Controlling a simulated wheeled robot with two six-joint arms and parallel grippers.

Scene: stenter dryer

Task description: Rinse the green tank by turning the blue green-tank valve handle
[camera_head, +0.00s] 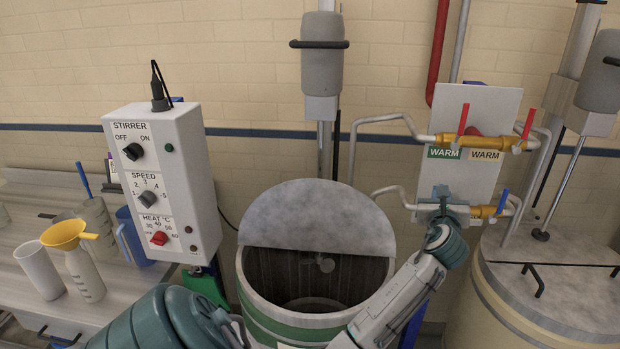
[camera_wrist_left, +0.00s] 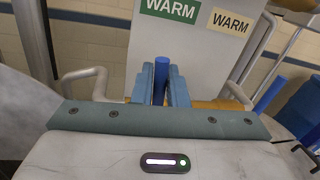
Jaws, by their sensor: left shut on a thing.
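The blue green-tank valve handle (camera_wrist_left: 160,78) stands upright between the two blue fingers of my left gripper (camera_wrist_left: 158,88) in the left wrist view. The fingers are shut on it. In the head view my left gripper (camera_head: 440,200) is at the lower left of the white valve panel (camera_head: 484,105) and hides most of that handle. The green tank (camera_head: 290,332), with a green band and a grey half lid (camera_head: 318,215), stands open below and left of the panel. My right gripper is not in view.
Two red handles (camera_head: 463,118) (camera_head: 526,122) sit on the upper warm-water pipe. Another blue handle (camera_head: 502,201) is right of my gripper. A second tank (camera_head: 550,275) stands at right. A stirrer control box (camera_head: 160,185) and jugs are at left.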

